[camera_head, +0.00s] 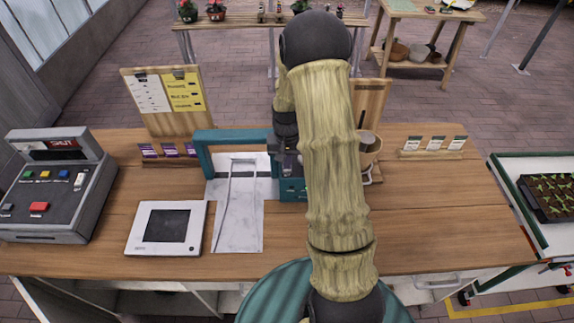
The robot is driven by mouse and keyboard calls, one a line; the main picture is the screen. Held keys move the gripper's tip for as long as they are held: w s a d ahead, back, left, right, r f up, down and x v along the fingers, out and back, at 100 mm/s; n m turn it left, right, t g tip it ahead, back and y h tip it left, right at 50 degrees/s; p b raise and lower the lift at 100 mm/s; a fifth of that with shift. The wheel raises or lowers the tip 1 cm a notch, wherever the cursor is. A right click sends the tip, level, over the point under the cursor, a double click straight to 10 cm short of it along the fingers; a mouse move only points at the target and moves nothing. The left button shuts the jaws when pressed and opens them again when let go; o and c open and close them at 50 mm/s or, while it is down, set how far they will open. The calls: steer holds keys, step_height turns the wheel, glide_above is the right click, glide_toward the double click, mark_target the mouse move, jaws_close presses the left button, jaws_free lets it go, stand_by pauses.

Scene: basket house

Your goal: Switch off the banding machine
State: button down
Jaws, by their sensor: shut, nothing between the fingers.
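The banding machine (204,158) stands on the wooden counter left of centre, with a teal arch and a pale bed. A teal box (292,190) with small dark details sits at the machine's right side. My gripper (289,172) points down just above this box, shut and holding nothing. My arm hides part of the box. I cannot make out a switch, or whether the fingertips touch the box.
A grey cash register (52,190) and a white flat device (167,228) are on the left. A notice board (165,100) stands behind. A brown pot (368,150) is right of my arm, and a card holder (433,147) further right. The counter's right half (440,215) is mostly clear.

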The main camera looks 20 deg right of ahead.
steer(key=shift+f, duration=0.1)
steer(key=shift+r+p, duration=2.5)
steer(key=shift+r, duration=1.05)
steer(key=s+a+r+n+t+b, duration=0.1)
steer(key=s+a+b, duration=0.3)
steer(key=s, duration=0.4)
steer(key=s+a+r+n+t+b, duration=0.1)
steer(key=s+a+r+n+b, duration=0.1)
steer(key=s+a+b, duration=0.3)
steer(key=s+a+n, duration=0.1)
steer(key=s, duration=0.2)
steer(key=shift+s+a+r+n+t, duration=0.15)
steer(key=shift+r+n+t, duration=0.1)
steer(key=shift+n+t, duration=0.05)
